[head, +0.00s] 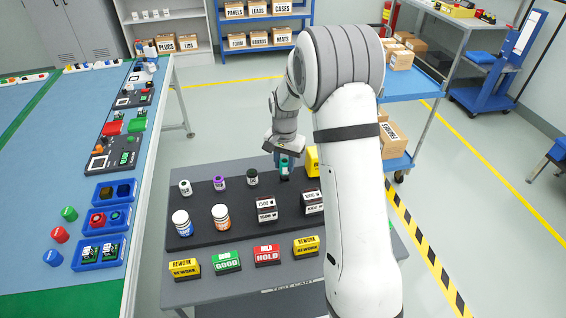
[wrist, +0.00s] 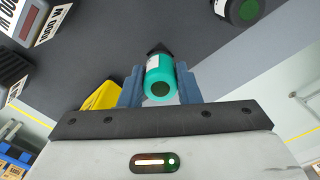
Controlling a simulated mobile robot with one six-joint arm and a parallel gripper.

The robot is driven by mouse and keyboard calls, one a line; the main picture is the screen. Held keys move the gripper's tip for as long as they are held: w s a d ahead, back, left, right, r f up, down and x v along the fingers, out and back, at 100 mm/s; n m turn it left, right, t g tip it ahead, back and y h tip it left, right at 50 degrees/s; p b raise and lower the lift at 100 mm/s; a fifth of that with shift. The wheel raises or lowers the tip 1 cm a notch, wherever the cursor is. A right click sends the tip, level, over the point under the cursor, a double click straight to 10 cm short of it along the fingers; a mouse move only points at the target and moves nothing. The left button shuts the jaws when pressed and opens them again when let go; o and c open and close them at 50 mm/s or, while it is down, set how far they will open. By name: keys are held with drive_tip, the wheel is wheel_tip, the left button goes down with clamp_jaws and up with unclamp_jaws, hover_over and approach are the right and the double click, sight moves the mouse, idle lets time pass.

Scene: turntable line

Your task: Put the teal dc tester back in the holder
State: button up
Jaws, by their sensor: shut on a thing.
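In the head view my gripper (head: 284,167) is over the back of the dark mat on the cart, and the teal tester (head: 284,162) shows partly between the fingers. I cannot tell whether its tip touches the mat. I cannot pick out its holder with certainty in either view.
On the mat (head: 240,237) stand several small bottles, including a black one (head: 252,177), and dark weight-like blocks (head: 267,211). A yellow block (head: 312,162) is close right of my gripper. Coloured sign blocks (head: 267,255) line the cart's front. Blue trays (head: 121,249) are on the left bench.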

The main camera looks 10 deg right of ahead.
drive_tip(key=shift+f+b, duration=0.85)
drive_tip(key=shift+f, duration=0.35)
drive_tip(key=o, duration=1.2)
drive_tip(key=shift+r+b, duration=0.45)
drive_tip(key=shift+r, duration=3.6)
drive_tip(key=s+r+n+t, duration=0.1)
drive_tip(key=s+r+n, duration=0.1)
drive_tip(key=s+r, duration=0.45)
drive_tip(key=s+r+n+t, duration=0.1)
drive_tip(key=s+r+n, duration=0.15)
drive_tip(key=s, duration=0.65)
drive_tip(key=s+n, duration=0.1)
drive_tip(key=s, duration=0.8)
drive_tip(key=s+n+t, duration=0.1)
drive_tip(key=s, duration=0.4)
drive_tip(key=shift+s+n, duration=0.15)
drive_tip(key=shift+n, duration=0.2)
